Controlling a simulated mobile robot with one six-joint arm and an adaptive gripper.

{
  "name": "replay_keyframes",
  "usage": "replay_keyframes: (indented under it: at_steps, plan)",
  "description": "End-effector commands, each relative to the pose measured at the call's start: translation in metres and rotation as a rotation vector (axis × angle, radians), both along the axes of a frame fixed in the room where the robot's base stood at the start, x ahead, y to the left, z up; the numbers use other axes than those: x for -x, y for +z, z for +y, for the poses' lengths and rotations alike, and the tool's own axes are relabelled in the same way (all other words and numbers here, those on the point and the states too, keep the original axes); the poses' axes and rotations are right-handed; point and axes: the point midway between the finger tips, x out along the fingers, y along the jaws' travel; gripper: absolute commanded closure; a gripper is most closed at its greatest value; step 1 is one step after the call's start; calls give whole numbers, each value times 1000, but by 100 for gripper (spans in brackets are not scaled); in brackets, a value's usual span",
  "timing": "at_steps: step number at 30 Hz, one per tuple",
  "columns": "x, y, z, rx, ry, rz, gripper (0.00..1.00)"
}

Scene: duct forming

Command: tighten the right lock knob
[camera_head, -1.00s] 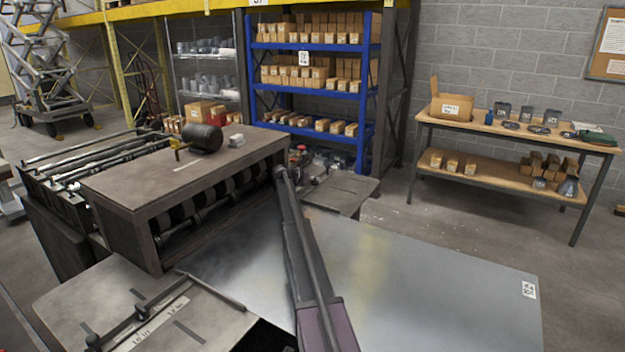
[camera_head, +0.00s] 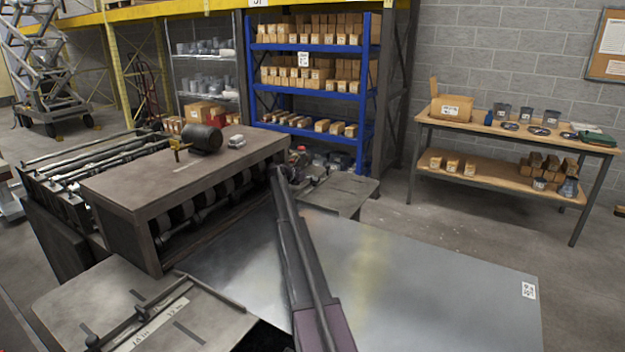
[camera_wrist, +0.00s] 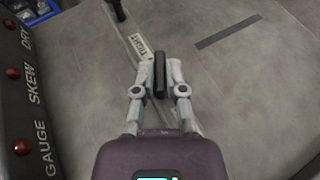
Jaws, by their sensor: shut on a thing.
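The right lock knob (camera_wrist: 160,76) is a dark, narrow piece in the middle of the wrist view, seen from above. My gripper (camera_wrist: 162,68) has one finger on each side of it and is shut on it. A white label reading TIGHT (camera_wrist: 139,47) lies just up and left of the knob on a grey table plate (camera_wrist: 240,90). In the head view my arm reaches toward the far end of the machine, and the gripper and knob cannot be made out there.
A dark panel (camera_wrist: 38,95) with red buttons, lettered GAUGE, SKEW and DRY, borders the plate on the left. In the head view a large metal sheet (camera_head: 430,280) lies before the roller machine (camera_head: 185,172). A workbench (camera_head: 500,180) stands at the right.

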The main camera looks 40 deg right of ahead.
Motion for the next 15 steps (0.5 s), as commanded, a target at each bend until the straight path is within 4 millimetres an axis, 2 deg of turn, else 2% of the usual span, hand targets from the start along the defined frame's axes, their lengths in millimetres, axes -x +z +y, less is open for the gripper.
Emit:
replay_keyframes:
  at_steps: [13,14,15]
  plan:
    - [-1,0,1,1,-46,-1,100]
    - [-1,0,1,1,-46,-1,76]
    - [-1,0,1,1,-46,-1,64]
